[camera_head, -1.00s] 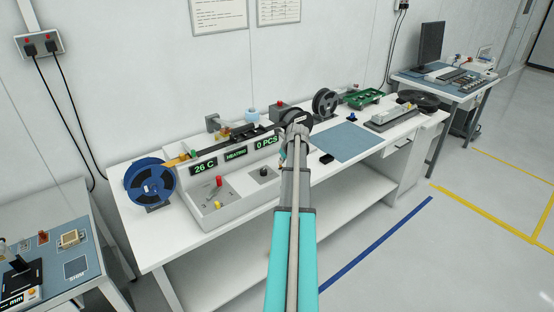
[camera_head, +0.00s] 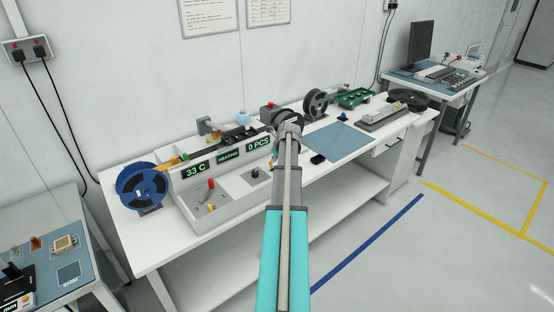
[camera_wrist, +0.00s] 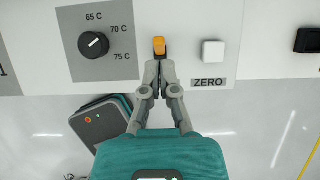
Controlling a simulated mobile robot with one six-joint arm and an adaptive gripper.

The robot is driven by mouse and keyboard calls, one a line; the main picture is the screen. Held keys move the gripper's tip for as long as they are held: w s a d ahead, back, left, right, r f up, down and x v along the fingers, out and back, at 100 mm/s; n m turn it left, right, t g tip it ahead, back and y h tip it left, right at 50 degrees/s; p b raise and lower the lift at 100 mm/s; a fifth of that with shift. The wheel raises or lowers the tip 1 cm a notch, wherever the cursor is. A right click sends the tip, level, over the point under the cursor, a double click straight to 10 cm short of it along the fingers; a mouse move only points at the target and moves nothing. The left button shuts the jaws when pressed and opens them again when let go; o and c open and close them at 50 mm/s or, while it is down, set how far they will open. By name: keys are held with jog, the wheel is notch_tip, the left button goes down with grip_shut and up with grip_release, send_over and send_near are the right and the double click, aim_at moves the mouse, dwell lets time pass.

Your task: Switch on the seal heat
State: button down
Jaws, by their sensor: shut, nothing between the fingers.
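The machine (camera_head: 228,190) on the white bench has green displays reading 33 C, HEATING and 0 PCS. In the wrist view, an orange switch (camera_wrist: 159,46) sits on its pale panel, between a black temperature dial (camera_wrist: 93,45) marked 65, 70 and 75 C and a white ZERO button (camera_wrist: 213,51). My gripper (camera_wrist: 160,65) is shut and empty, its tips just below the orange switch; I cannot tell whether they touch it. In the head view my arm hides the switch, while the dial (camera_head: 255,172) shows left of the arm.
A red-knobbed lever (camera_head: 211,184) stands on the machine's left panel. A blue reel (camera_head: 142,186) is at its left end. A blue mat (camera_head: 341,140) lies right of my arm, with a green tray (camera_head: 354,97) behind it. The floor in front is clear.

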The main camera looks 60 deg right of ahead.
dwell(0.3)
jog(key=shift+s+a+r+p, duration=0.4)
jog(key=shift+s+r+p, duration=0.1)
jog(key=shift+s, duration=0.15)
jog(key=p+v, duration=1)
jog(key=v, duration=0.1)
jog(key=shift+s, duration=0.35)
jog(key=shift+r, duration=0.1)
jog(key=shift+w, duration=0.1)
dwell(0.3)
